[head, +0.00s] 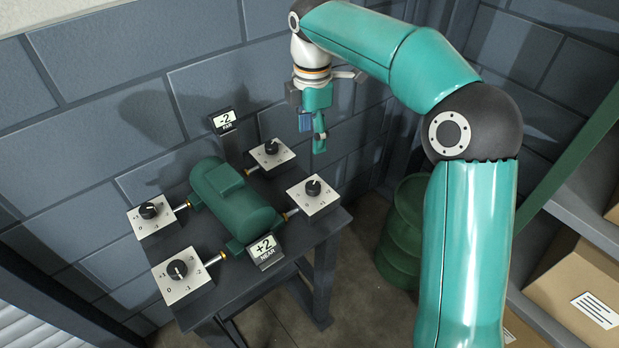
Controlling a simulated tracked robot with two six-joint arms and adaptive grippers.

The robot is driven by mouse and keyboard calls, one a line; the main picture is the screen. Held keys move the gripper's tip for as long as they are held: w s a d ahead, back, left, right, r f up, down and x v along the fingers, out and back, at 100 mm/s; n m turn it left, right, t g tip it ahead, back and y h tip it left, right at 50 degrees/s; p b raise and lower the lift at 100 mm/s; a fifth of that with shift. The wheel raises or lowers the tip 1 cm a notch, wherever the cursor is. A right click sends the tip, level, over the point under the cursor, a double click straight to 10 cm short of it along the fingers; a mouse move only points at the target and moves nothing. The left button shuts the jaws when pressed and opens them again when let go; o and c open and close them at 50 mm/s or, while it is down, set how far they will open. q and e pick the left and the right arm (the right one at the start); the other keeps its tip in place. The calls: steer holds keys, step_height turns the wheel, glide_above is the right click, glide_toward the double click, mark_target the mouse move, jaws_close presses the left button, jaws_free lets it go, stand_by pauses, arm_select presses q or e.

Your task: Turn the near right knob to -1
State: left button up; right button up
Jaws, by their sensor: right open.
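The near right knob (313,187) is a black dial on a white square plate, on the right side of the green casing (232,200). The NEAR sign (265,250) in front of the casing reads +2. The knob's exact pointer position is too small to read for certain. My right gripper (312,136) is open and empty, pointing down in the air, above the near right knob in the picture and apart from it. My left gripper is not in view.
Other knobs on the dark table (250,290) are the far right (271,147), far left (148,210) and near left (177,269). The FAR sign (224,120) reads -2. A green drum (401,235) and a shelf with cardboard boxes (580,285) stand at right.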

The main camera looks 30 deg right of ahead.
mark_target(313, 185)
step_height(313, 185, down, 15)
steer(key=shift+s+d+f, duration=0.1)
stand_by(0.3)
steer(key=c, duration=1)
steer(key=shift+d, duration=0.15)
steer(key=shift+c, duration=0.7)
steer(key=shift+m, duration=0.3)
